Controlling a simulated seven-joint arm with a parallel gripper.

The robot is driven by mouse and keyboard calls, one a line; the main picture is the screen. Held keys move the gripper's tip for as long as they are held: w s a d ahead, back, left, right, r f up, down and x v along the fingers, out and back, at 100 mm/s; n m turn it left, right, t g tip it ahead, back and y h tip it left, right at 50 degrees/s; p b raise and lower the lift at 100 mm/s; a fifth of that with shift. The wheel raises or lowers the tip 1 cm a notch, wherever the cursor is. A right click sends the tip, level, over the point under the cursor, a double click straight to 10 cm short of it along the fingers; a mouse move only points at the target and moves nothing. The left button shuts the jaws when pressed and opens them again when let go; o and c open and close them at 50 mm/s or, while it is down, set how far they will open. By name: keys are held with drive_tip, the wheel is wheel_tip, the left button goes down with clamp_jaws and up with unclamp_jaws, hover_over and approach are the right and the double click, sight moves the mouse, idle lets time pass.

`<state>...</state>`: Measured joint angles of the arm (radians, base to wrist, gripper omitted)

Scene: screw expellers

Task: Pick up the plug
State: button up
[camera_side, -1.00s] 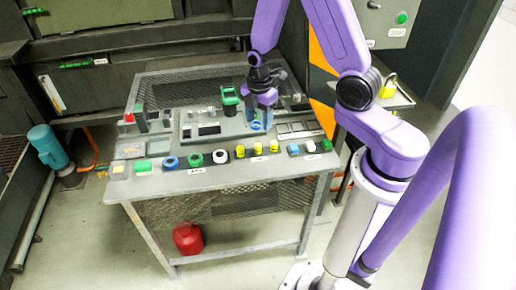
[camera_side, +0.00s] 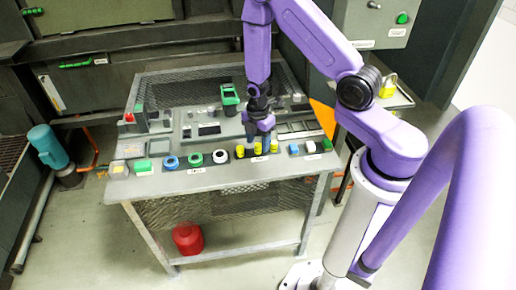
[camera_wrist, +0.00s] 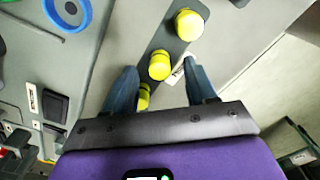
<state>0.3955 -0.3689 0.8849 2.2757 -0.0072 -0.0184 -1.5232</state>
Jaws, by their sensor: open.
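Several small parts stand in a row on the work table, among them three yellow plugs; I cannot tell which one the task means. In the side view the left plug (camera_side: 240,151) and middle plug (camera_side: 258,149) are just below my gripper (camera_side: 260,138), with the right plug (camera_side: 274,147) beside them. In the wrist view one yellow plug (camera_wrist: 159,65) is between the open blue fingers of my gripper (camera_wrist: 162,78). Another plug (camera_wrist: 188,25) is beyond the fingertips, and a third (camera_wrist: 143,97) is partly hidden by the left finger. The gripper holds nothing.
A blue ring (camera_side: 171,163), green ring (camera_side: 195,160) and white ring (camera_side: 220,157) lie left of the plugs. A green block (camera_side: 144,167) is farther left. A green-topped bin (camera_side: 230,97) stands behind. Blue and white parts (camera_side: 310,146) stand to the right.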

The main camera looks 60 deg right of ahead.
drive_tip(key=shift+f, duration=1.2)
clamp_jaws()
drive_tip(key=shift+r, duration=0.15)
